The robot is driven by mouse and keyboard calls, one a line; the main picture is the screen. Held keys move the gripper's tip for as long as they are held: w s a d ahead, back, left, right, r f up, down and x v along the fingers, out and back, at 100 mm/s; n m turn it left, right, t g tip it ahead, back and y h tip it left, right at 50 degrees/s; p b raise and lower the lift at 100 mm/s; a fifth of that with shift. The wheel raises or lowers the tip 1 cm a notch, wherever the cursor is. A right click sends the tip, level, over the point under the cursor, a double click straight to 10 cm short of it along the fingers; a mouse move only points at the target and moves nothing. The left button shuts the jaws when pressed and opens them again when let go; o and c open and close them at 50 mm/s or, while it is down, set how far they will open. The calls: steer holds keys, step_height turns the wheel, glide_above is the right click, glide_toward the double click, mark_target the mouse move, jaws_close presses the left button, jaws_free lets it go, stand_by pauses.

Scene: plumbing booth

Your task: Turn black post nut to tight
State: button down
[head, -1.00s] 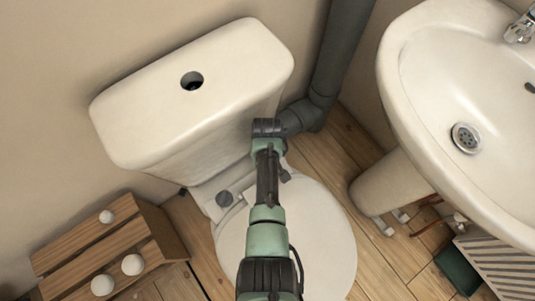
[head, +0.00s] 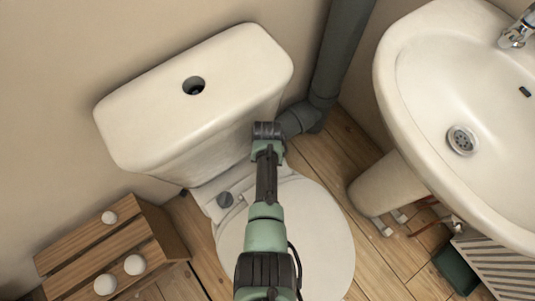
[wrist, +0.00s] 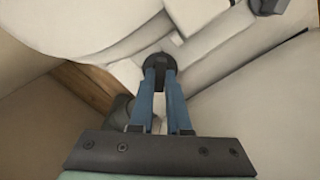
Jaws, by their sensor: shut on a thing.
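The black post nut (wrist: 160,62) is a dark round knob under the white toilet, in the upper middle of the wrist view. The two blue fingers of my gripper (wrist: 160,74) are closed on its near side, one on each side. How far the nut is turned cannot be told. In the head view my arm reaches over the toilet seat to the right rear side of the bowl, and its wrist hides the fingertips and the nut.
The toilet cistern (head: 195,100) stands close by my wrist. A dark grey pipe (head: 335,65) runs behind it. The washbasin (head: 420,90) and its pedestal are to the right. A wooden crate (head: 110,248) is at lower left. A grey seat hinge cap (head: 224,199) shows left of my arm.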

steer(key=shift+s+f, duration=0.1)
steer(key=c, duration=0.8)
jaws_free()
steer(key=shift+c, duration=0.2)
step_height(320, 180, up, 13)
steer(key=p, duration=0.5)
steer(key=shift+p, duration=0.4)
